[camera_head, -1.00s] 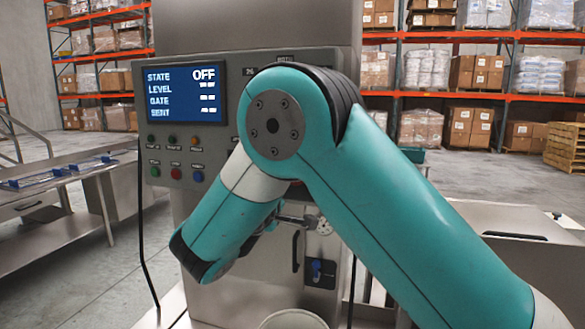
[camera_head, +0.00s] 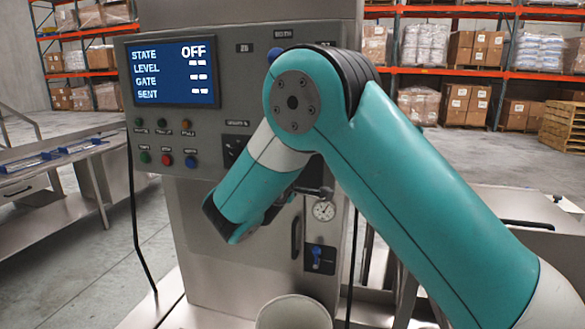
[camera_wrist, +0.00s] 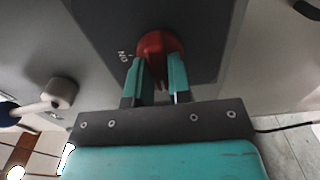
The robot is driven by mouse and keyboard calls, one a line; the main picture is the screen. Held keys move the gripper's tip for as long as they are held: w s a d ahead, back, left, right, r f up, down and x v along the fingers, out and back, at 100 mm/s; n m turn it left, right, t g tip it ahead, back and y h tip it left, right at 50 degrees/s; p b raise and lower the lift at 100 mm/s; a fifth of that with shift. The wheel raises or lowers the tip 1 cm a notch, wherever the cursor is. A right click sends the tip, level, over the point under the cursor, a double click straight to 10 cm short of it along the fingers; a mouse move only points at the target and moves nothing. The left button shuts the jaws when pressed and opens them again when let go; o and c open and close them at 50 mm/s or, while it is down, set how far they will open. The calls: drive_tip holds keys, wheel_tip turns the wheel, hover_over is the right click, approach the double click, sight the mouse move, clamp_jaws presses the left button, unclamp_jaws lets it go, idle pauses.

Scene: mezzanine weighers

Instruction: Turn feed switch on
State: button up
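The feed switch is a red knob (camera_wrist: 160,45) on a dark plate, with a white "ON" label (camera_wrist: 124,56) beside it in the wrist view. My gripper (camera_wrist: 160,66) is at the knob, with one teal finger on each side of its lower part. Red shows between and above the fingertips; I cannot tell whether the fingers press on it. In the head view, the machine's screen (camera_head: 173,72) reads STATE OFF. My arm hides the gripper and the switch there.
The panel has several coloured buttons (camera_head: 165,160) below the screen. A round gauge (camera_head: 323,210) and a blue valve handle (camera_head: 316,257) are on the machine's front. A pale round container (camera_head: 293,314) stands below. A metal bench (camera_head: 60,190) is at left.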

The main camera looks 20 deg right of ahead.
drive_tip(key=shift+f+m+b, duration=0.15)
drive_tip(key=shift+m+b, duration=0.15)
drive_tip(key=shift+b, duration=0.4)
clamp_jaws()
drive_tip(key=m+b, duration=1.7)
drive_tip(key=b, duration=0.9)
drive_tip(key=shift+m, duration=0.3)
drive_tip(key=o, duration=0.8)
unclamp_jaws()
